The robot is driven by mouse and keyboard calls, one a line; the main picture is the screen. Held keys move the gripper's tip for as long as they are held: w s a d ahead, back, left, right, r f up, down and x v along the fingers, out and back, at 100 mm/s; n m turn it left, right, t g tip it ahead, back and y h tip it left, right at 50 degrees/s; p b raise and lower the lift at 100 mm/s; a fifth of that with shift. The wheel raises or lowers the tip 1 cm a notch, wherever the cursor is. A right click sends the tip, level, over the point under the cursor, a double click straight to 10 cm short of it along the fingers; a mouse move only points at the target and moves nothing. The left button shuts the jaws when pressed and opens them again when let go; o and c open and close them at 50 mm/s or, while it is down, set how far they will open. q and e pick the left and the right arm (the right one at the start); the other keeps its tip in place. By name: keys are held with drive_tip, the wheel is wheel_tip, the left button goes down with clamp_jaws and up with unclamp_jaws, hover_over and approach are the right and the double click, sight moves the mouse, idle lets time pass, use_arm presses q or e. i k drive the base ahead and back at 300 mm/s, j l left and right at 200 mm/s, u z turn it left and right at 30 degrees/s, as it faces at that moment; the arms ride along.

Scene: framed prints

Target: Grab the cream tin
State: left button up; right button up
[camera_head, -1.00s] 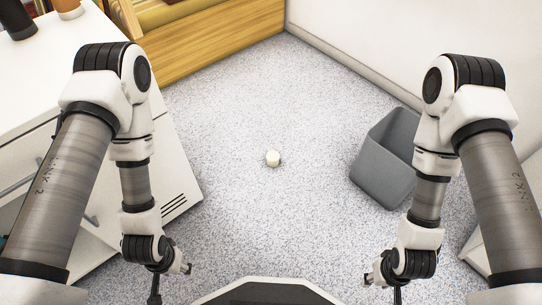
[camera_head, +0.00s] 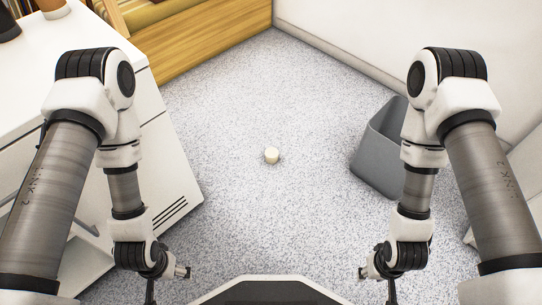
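The cream tin (camera_head: 272,155) is a small, pale, round tin on the speckled grey floor, near the middle of the view. My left gripper (camera_head: 168,287) hangs low at the lower left, well apart from the tin. My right gripper (camera_head: 376,287) hangs low at the lower right, also well apart from it. Only parts of both grippers show at the bottom edge, so their finger opening cannot be made out.
A white cabinet (camera_head: 165,180) stands on the left with cups on top. A grey bin (camera_head: 378,150) stands on the right near the white wall (camera_head: 420,40). A wooden bench (camera_head: 200,40) is at the back left. The floor around the tin is clear.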

sight(271, 154)
drive_tip(key=i+l+z, duration=0.1)
drive_tip(key=i, duration=0.4)
drive_tip(key=i+l+z, duration=0.15)
drive_tip(key=i, duration=0.4)
